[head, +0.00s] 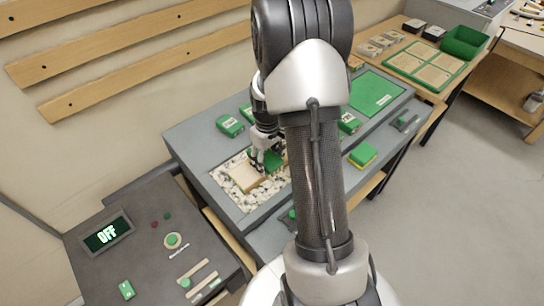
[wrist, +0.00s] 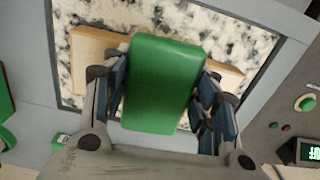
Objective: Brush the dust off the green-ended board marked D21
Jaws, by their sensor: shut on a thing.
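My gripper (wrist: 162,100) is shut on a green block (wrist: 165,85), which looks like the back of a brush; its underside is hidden. The block is over the middle of a pale wooden board (wrist: 95,48), and I cannot tell whether they touch. The board lies on a speckled white-and-grey panel (wrist: 205,25). In the head view the board (head: 243,178) shows just left of and below my gripper (head: 262,160). No D21 mark or green end can be made out on it, and dust cannot be distinguished.
A control box with an OFF display (head: 107,233) stands at lower left. Green blocks (head: 230,126) and a yellow-and-green block (head: 362,155) lie on the grey bench (head: 200,130). A green-framed board (head: 425,67) and green bin (head: 464,42) are at the back right.

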